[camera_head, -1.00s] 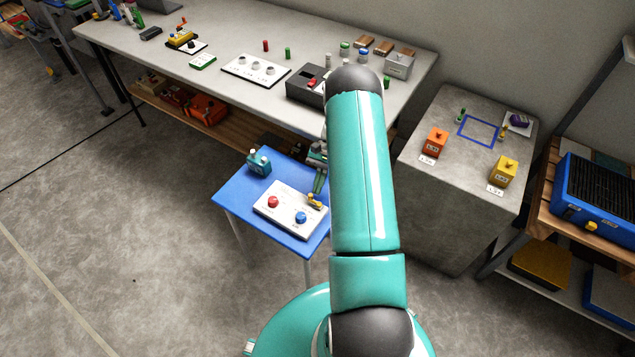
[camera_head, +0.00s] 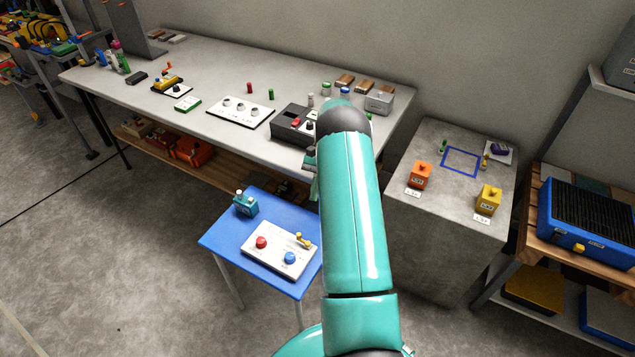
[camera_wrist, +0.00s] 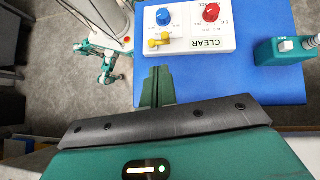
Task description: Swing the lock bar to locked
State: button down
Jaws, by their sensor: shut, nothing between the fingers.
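The likely lock bar is a small yellow lever (camera_head: 304,241) on the white panel (camera_head: 270,262), which lies on a small blue table (camera_head: 222,238). The panel also has a red knob (camera_head: 261,242) and a blue knob (camera_head: 290,258). In the wrist view the yellow lever (camera_wrist: 160,40) sits below the blue knob, beside printed "CLEAR" text; its lock markings are too small to read. My gripper (camera_wrist: 158,78) is shut and empty, its fingertips short of the panel's near edge in that view. In the head view my arm mostly hides it.
A teal device (camera_head: 246,206) stands on the blue table's far-left corner; it also shows in the wrist view (camera_wrist: 282,50). A long workbench (camera_head: 215,75) with several items stands behind. A grey block (camera_head: 440,235) with orange and yellow boxes stands to the right.

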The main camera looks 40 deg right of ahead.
jog(key=shift+v, duration=1.7)
jog(key=s+a+r+n+t+h, duration=0.1)
jog(key=a+r+n+t+h, duration=0.15)
jog(key=a+r, duration=0.8)
jog(key=a+r+n+t+h, duration=0.1)
jog(key=a+r+n+h, duration=0.2)
jog(key=a+r, duration=0.75)
jog(key=s+a+r+n+t+h, duration=0.1)
jog(key=s+a+r+n+t, duration=0.2)
jog(key=s, duration=0.6)
jog(key=s+a+r+n+t+h, duration=0.1)
jog(key=s+a+r+n+t, duration=0.2)
jog(key=s+a+r, duration=0.3)
jog(key=shift+s+a+r+n, duration=0.4)
jog(key=shift+s+a, duration=1.1)
jog(key=shift+s, duration=0.7)
